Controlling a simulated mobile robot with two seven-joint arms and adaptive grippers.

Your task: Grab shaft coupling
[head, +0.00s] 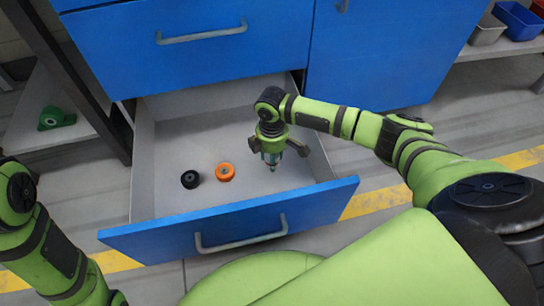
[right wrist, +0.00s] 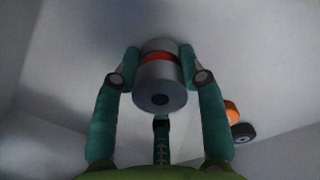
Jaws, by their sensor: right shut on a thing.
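The shaft coupling (right wrist: 160,92) is a grey metal cylinder with a red band around its middle and a dark hole in its end face. It shows in the right wrist view between the teal fingers of my right gripper (right wrist: 160,75), which is shut on it. In the head view my right gripper (head: 272,163) points down into the right part of the open drawer, and the coupling is mostly hidden by the fingers there. I cannot tell whether it touches the drawer floor. My left arm shows at the left edge, but its gripper is out of view.
An orange wheel-like part (head: 225,172) and a black one (head: 190,179) lie on the floor of the open drawer (head: 170,135), left of my right gripper. The drawer's blue front (head: 300,208) and side walls surround them. A green object (head: 56,118) sits on a shelf at left.

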